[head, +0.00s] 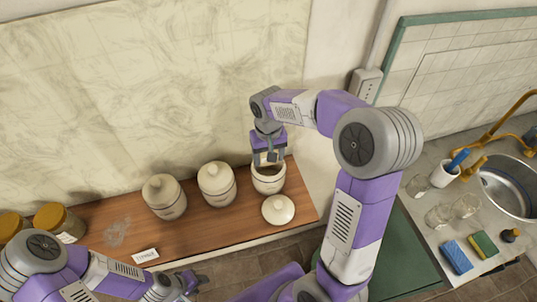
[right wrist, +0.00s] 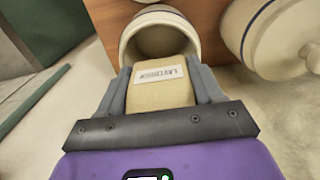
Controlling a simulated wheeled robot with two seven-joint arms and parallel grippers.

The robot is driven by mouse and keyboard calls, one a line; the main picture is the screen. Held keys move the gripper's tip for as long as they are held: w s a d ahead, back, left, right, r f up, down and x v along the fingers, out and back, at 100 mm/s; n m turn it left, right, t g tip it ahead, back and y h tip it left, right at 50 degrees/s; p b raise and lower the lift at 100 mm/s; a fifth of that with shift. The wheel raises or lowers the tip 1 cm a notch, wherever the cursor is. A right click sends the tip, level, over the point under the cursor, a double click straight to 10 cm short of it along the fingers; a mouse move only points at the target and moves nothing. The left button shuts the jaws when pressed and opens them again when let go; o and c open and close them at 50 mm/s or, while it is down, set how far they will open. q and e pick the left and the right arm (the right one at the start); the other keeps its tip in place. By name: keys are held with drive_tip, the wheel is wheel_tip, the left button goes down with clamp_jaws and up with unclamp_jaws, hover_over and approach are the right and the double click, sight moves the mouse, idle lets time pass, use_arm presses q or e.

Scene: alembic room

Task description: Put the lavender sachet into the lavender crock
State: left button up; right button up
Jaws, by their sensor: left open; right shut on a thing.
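The lavender sachet (right wrist: 158,97) is a tan block with a pale label, its lettering upside down. My right gripper (right wrist: 160,88) is shut on it, one finger on each side. In the head view my right gripper (head: 268,157) points down over the open crock. This crock (head: 268,183), cream with a dark band, is the rightmost of the row and also shows in the right wrist view (right wrist: 128,40). The sachet's far end is at the crock's mouth; how deep it reaches I cannot tell. My left gripper (head: 190,283) is open and empty at the lower edge.
A cream lid (head: 278,209) lies on the wooden board (head: 110,212) in front of the open crock. Two lidded crocks (head: 216,184) (head: 164,197) stand to its left. Amber jars (head: 60,222) are at far left, a small label card (head: 145,256) in front. A sink (head: 512,186) is at right.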

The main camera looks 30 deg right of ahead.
drive_tip(key=shift+s+r, duration=0.1)
idle(0.7)
drive_tip(key=o, duration=1.1)
drive_tip(key=shift+r+p, duration=2.8)
drive_tip(key=shift+r, duration=0.7)
